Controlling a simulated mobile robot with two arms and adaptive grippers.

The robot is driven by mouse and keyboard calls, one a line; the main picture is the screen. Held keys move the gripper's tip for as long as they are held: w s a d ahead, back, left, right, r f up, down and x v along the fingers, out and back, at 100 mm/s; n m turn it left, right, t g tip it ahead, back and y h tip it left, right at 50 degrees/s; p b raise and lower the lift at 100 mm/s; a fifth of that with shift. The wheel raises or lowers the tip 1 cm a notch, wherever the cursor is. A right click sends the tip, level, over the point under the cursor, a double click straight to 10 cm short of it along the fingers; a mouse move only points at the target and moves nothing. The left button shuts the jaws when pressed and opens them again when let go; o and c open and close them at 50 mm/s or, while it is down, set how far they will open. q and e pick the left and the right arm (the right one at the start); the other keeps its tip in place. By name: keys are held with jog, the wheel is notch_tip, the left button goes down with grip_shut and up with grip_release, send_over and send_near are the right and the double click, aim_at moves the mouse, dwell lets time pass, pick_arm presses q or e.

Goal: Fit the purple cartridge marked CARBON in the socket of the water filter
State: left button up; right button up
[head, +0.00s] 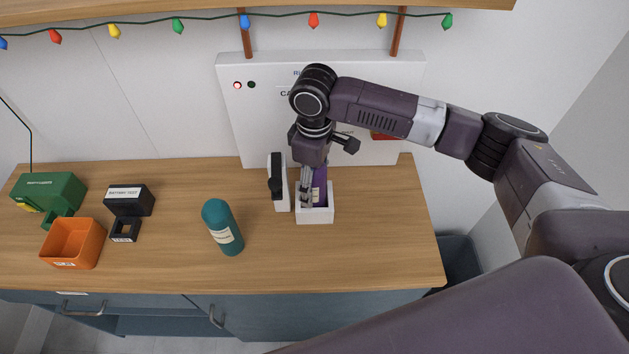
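The purple cartridge (321,187) stands about upright in the white open-topped socket (314,215) at the front of the water filter. Its lower end is hidden by the socket wall, so I cannot tell how deep it sits. A pale label shows on it, but its print is too small to read. My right gripper (306,198) points down over the socket, its visible grey fingers against or just beside the cartridge's left side. Its far side is hidden, so its grip on the cartridge is unclear. My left gripper is out of view.
A white panel (240,125) with a lit red lamp (237,85) stands behind. A white piece with a black part (278,182) is left of the socket. A teal cylinder (222,228), black battery tester (128,205), orange bin (72,243) and green device (50,195) stand further left.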

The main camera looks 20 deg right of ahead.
jog(key=shift+r, duration=0.15)
notch_tip(320, 180, up, 7)
jog(key=shift+r, duration=0.1)
dwell(0.4)
